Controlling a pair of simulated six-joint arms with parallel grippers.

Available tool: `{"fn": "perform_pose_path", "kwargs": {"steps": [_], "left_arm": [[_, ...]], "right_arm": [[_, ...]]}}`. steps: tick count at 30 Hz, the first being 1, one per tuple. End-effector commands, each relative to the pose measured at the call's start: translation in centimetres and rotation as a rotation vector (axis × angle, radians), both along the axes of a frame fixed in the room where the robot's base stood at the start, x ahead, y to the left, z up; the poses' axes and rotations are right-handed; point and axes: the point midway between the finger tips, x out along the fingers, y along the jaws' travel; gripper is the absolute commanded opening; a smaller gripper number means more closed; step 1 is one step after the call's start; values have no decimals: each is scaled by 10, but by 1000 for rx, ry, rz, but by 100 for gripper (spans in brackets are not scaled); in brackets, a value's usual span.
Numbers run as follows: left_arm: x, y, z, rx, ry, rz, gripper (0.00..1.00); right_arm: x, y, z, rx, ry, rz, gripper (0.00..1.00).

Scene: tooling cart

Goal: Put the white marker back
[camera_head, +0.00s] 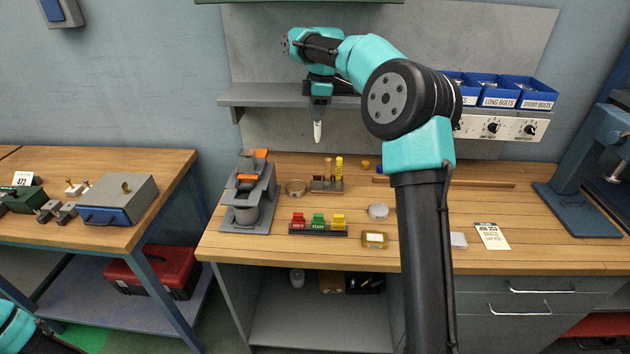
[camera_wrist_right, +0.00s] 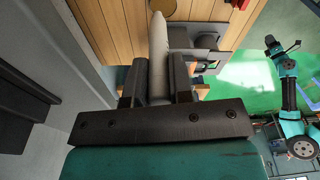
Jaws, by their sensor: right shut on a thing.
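The white marker (camera_head: 317,131) hangs tip down, roughly upright, from my right gripper (camera_head: 319,108), which is shut on it. In the right wrist view the marker (camera_wrist_right: 159,55) is clamped between the two dark fingers of my right gripper (camera_wrist_right: 157,78). It is in the air above the bench, clear of the surface. A small dark holder block (camera_head: 327,185) with a brown and a yellow upright piece stands on the bench below it. In the right wrist view my left arm (camera_wrist_right: 288,95) shows small at the right; its jaws are too small to read.
A grey machine (camera_head: 250,205) stands left of the holder, with a round wooden dish (camera_head: 296,188) between. A rack of red, green and yellow blocks (camera_head: 318,230) is in front. A grey shelf (camera_head: 262,95) runs behind my gripper. The bench's right middle is mostly free.

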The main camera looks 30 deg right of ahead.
Motion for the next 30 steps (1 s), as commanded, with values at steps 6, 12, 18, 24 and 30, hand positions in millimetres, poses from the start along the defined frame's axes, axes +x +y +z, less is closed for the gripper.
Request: {"fn": "perform_pose_path", "kwargs": {"steps": [6,12,18,24,30], "left_arm": [[0,0,0,0,0,0,43],[0,0,0,0,0,0,43],[0,0,0,0,0,0,43],[0,0,0,0,0,0,43],[0,0,0,0,0,0,43]], "right_arm": [[-1,0,-35,1,4,0,0],[-1,0,-77,0,4,0,0],[-1,0,-116,0,2,0,0],[0,0,-131,0,0,0,0],[0,0,-131,0,0,0,0]]}}
